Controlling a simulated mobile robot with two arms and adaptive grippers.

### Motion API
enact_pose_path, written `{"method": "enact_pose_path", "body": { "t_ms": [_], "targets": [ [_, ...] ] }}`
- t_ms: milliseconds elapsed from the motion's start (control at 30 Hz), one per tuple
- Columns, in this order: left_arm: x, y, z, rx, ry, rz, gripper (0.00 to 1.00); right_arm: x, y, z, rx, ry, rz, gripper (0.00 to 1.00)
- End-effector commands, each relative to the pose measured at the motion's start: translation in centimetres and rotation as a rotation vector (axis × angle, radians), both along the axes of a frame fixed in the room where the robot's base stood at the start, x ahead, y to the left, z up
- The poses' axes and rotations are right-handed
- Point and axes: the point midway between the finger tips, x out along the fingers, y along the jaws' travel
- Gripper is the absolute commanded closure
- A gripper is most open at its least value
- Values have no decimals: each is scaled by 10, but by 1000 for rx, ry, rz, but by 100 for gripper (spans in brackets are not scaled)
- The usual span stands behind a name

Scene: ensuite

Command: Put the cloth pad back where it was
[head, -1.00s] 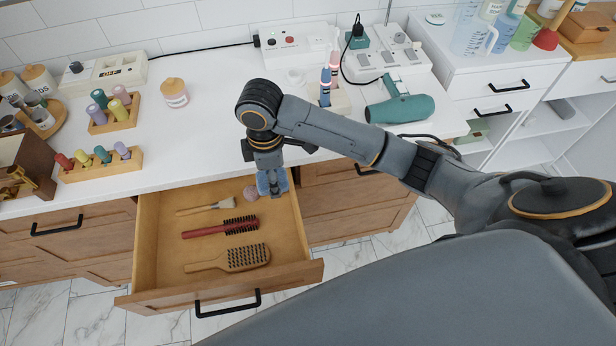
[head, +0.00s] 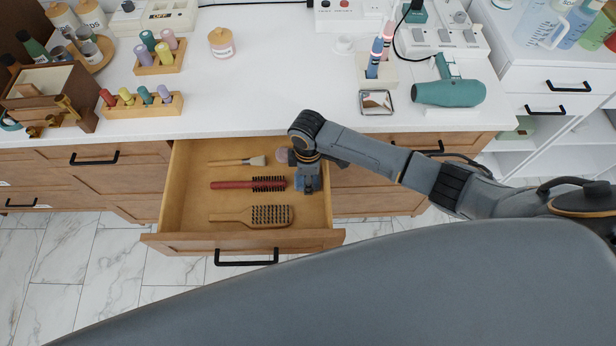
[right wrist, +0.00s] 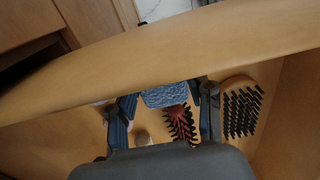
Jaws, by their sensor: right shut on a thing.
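The blue cloth pad (head: 309,185) is between the fingers of my right gripper (head: 307,178), at the right side of the open wooden drawer (head: 195,165). The right wrist view shows the textured blue pad (right wrist: 165,95) between the two fingertips (right wrist: 166,102). The gripper is shut on it. I cannot tell whether the pad touches the drawer floor. The red round brush (head: 235,184) lies just left of the pad. The wooden paddle brush (head: 255,215) lies nearer the drawer front. My left gripper is out of view.
A thin brush (head: 240,161) and a pink round item (head: 282,155) lie at the drawer's back, the latter partly hidden by my arm. The drawer's right wall is close to the gripper. A small mirror (head: 376,102) and a teal hairdryer (head: 450,93) are on the counter above.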

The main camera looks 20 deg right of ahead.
Motion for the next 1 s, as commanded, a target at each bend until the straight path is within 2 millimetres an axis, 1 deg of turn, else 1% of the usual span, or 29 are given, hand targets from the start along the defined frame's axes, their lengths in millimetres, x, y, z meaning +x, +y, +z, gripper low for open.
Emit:
{"method": "enact_pose_path", "body": {
  "t_ms": [67, 333, 433, 467, 500, 567, 867, 1000],
  "targets": [
    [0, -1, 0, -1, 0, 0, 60, 0, 0, -6, -1, 0, 0, 79],
    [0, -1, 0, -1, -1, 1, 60, 0, 0, -7, 0, -1, 0, 79],
    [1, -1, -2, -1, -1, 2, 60, 0, 0, -10, 0, -1, -1, 79],
    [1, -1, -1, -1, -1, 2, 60, 0, 0, -10, 0, -1, -1, 47],
    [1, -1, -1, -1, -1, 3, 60, 0, 0, -9, 0, -1, -1, 39],
    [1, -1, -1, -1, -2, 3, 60, 0, 0, -9, 0, -1, -1, 27],
    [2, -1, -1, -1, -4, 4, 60, 0, 0, -9, 0, -1, -1, 27],
    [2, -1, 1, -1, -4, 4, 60, 1, 0, 1, 1, -3, 0, 27]
  ]
}}
